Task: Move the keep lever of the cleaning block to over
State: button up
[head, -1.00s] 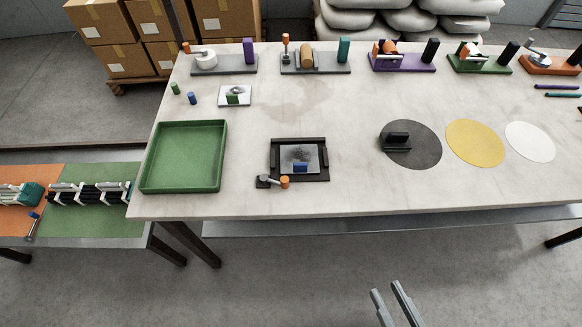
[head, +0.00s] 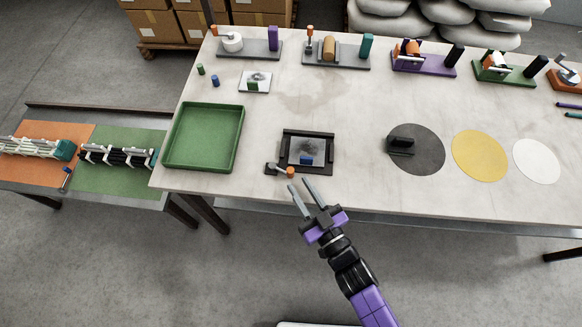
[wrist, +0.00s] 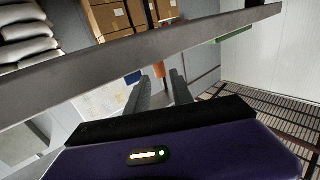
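A black-framed block (head: 325,137) with a grey plate and a small blue piece sits near the front edge of the table in the head view; I take it as the cleaning block. A short lever (head: 276,169) with an orange knob (head: 290,171) lies at its front left, the knob pointing right. My gripper (head: 298,183) is open and empty, its fingertips just in front of the knob in the picture; whether they touch cannot be told. In the wrist view my two fingers (wrist: 160,90) are apart, with an orange shape (wrist: 158,70) beyond them, probably the knob.
The table's front edge crosses the wrist view as a grey bar (wrist: 130,47). A green tray (head: 167,150) stands left of the block. Several lever fixtures line the back.

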aim_at(292, 175)
jog(key=x, duration=0.6)
jog(key=shift+p, duration=0.4)
grip_shut()
